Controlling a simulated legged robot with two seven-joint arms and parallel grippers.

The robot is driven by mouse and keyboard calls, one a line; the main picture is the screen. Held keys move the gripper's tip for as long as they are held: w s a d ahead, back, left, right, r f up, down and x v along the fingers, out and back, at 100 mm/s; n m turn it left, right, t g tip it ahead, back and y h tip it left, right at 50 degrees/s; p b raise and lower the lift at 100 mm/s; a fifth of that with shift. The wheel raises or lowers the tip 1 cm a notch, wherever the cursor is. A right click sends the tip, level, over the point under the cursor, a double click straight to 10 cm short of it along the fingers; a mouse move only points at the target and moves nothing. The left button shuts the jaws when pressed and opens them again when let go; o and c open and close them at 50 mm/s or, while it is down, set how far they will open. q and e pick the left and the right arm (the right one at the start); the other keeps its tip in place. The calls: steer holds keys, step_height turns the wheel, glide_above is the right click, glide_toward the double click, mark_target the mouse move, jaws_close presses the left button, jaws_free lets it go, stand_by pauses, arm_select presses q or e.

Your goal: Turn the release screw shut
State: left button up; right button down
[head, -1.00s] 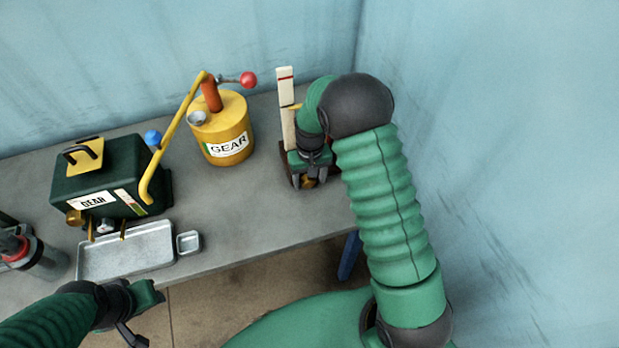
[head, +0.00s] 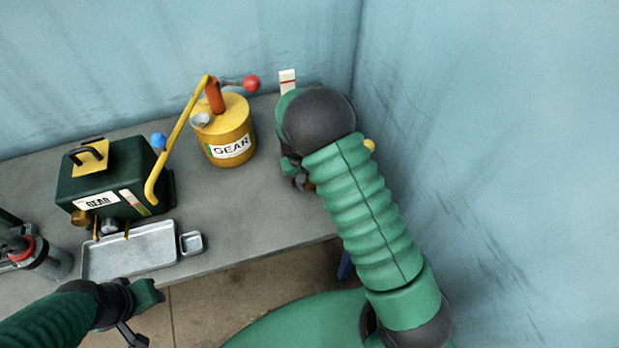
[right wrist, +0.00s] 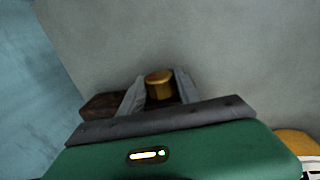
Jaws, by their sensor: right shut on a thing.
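The release screw is a round brass knob (right wrist: 159,84) in the right wrist view, low on a device at the right end of the table. My right gripper (right wrist: 160,92) is shut on it, one grey finger on each side. In the head view my right gripper (head: 301,183) is partly hidden under its own arm. A white post (head: 288,79) with a red mark rises behind the arm; most of the device is hidden. A dark brown block (right wrist: 100,105) shows left of the fingers. My left gripper (head: 137,312) is in front of the table, its jaws unclear.
A yellow GEAR can (head: 228,133) with a red-knobbed lever stands left of my right arm. Further left are a dark green GEAR box (head: 135,178), a metal tray (head: 130,262) and a small square dish (head: 191,243). Blue walls close off the back and right.

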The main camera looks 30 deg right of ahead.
steer(key=shift+a+f+g+h, duration=0.15)
steer(key=shift+a+g+h, duration=0.15)
steer(key=shift+h, duration=0.7)
steer(key=shift+w+h, duration=0.1)
steer(key=shift+h, duration=0.7)
steer(key=c, duration=0.9)
jaws_free()
steer(key=shift+o, duration=0.2)
steer(key=v, duration=1.6)
steer(key=shift+w+r+b, duration=0.3)
steer(key=shift+r+b, duration=0.05)
steer(key=shift+b, duration=0.1)
